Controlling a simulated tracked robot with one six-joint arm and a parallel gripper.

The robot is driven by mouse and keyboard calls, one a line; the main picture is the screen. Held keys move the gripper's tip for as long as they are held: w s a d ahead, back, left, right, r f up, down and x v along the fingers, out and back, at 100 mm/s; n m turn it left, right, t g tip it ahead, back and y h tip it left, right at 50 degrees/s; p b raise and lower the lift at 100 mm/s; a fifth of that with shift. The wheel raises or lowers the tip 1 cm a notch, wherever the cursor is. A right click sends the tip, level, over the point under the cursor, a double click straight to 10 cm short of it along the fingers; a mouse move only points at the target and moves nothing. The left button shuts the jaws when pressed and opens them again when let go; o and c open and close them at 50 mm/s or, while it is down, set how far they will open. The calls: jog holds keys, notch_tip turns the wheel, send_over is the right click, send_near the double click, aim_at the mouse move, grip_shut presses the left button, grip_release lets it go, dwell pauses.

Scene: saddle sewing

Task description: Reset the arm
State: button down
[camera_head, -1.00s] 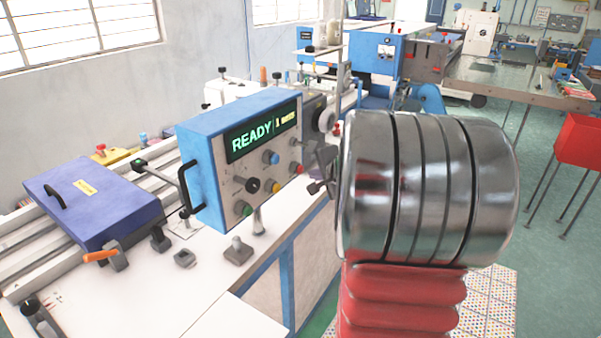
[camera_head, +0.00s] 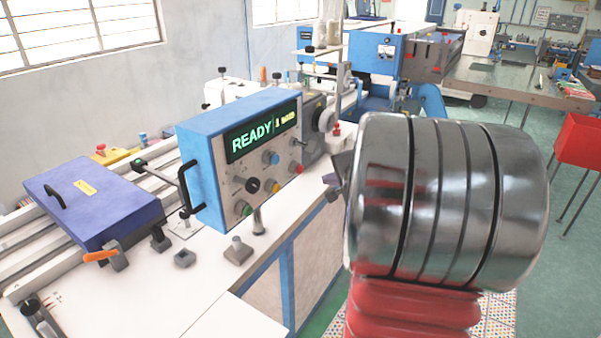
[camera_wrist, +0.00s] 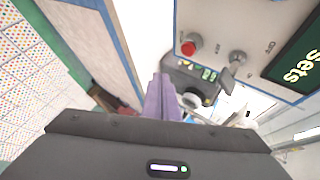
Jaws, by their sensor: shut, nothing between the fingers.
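My gripper shows in the wrist view (camera_wrist: 162,98) as two purple-grey fingers pressed together above a dark housing. It is shut and nothing is between the fingers. In the head view only a small part of my gripper (camera_head: 334,180) shows, at the left edge of my large metal wrist cylinder, which hides the rest. The gripper is to the right of the blue control box (camera_head: 200,180), apart from it, over the right side of the bench. The box's screen reads READY. In the wrist view the box's front panel (camera_wrist: 215,30) with a red knob is at the upper right.
The white bench (camera_head: 205,285) runs along the left and carries a purple lidded case (camera_head: 95,200) and several small clamps. Blue machines (camera_head: 375,52) stand at the back. A red bin (camera_head: 580,140) is at the right. Green floor lies open between.

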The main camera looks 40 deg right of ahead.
dwell(0.6)
jog(key=s+a+f+n+g+y, duration=0.1)
jog(key=s+a+n+g+y, duration=0.15)
jog(key=a, duration=0.45)
jog(key=s+a+f+n+g+y, duration=0.1)
jog(key=s+a+f+n, duration=0.15)
jog(key=a, duration=0.55)
jog(key=s+a+f+n+g+y, duration=0.1)
jog(key=s+a+n+y, duration=0.1)
jog(key=a+n, duration=0.35)
jog(key=s+a+r+n, duration=0.2)
jog(key=s+a+n, duration=0.1)
jog(key=a, duration=0.4)
jog(key=s+a+r+n+h, duration=0.1)
jog(key=s+a+n, duration=0.2)
jog(key=a, duration=0.4)
jog(key=s+a+r+n, duration=0.2)
jog(key=s+a+n, duration=0.1)
jog(key=a, duration=0.4)
jog(key=shift+s+r+n+g+h, duration=0.3)
jog(key=shift+s+n+g+h, duration=0.05)
jog(key=shift+s+n+g, duration=0.1)
